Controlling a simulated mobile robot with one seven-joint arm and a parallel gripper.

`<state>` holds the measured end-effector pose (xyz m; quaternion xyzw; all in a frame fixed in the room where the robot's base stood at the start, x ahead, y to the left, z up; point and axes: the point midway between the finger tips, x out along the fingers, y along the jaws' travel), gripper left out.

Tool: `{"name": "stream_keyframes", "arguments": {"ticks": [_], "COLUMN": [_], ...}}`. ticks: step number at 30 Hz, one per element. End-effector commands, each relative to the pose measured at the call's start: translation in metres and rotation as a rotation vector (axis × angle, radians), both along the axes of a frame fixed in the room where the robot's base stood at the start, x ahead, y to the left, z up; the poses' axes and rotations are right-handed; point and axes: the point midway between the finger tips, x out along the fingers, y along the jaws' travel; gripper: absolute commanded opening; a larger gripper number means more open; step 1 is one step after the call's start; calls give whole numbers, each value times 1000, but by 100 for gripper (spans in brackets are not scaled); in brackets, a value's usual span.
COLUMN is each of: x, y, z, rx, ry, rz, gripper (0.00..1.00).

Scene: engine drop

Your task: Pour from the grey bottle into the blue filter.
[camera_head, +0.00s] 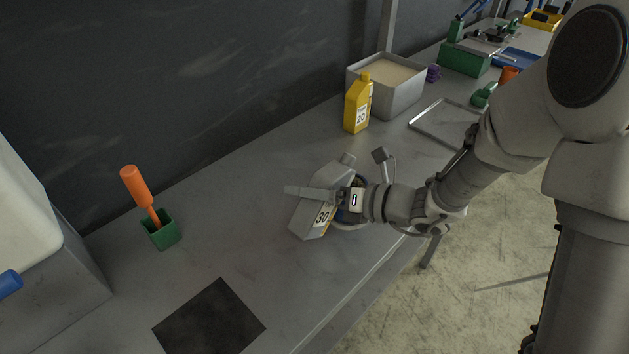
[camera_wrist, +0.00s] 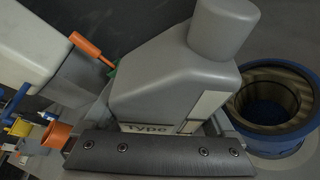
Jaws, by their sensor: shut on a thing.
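The grey bottle (camera_head: 308,217) has a "30" label and is tilted, its neck toward the upper right in the head view. My gripper (camera_head: 322,194) is shut on it. In the wrist view the bottle (camera_wrist: 165,78) fills the middle, its neck end (camera_wrist: 222,30) at the top, with one dark finger across its lower part. The round blue filter (camera_wrist: 247,128) stands to the right of the bottle in the wrist view, with a ribbed tan inside and a blue bottom. In the head view my gripper and the bottle mostly hide the filter. No flow shows.
A yellow bottle (camera_head: 357,107) marked "20" and a grey bin (camera_head: 397,100) stand farther back. A metal tray frame (camera_head: 418,124) lies at the right. At left are a green holder (camera_head: 162,236) with an orange-handled tool (camera_head: 136,186) and a dark mat (camera_head: 209,322). The bench between is clear.

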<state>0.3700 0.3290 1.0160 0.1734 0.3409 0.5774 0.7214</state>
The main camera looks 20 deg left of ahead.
Motion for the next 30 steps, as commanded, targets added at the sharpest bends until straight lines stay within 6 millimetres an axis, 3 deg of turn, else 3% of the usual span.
{"name": "stream_keyframes", "arguments": {"ticks": [30], "x": [-1], "y": [0], "z": [-5], "rx": [1], "ry": [-1], "rz": [1], "gripper": [0]}}
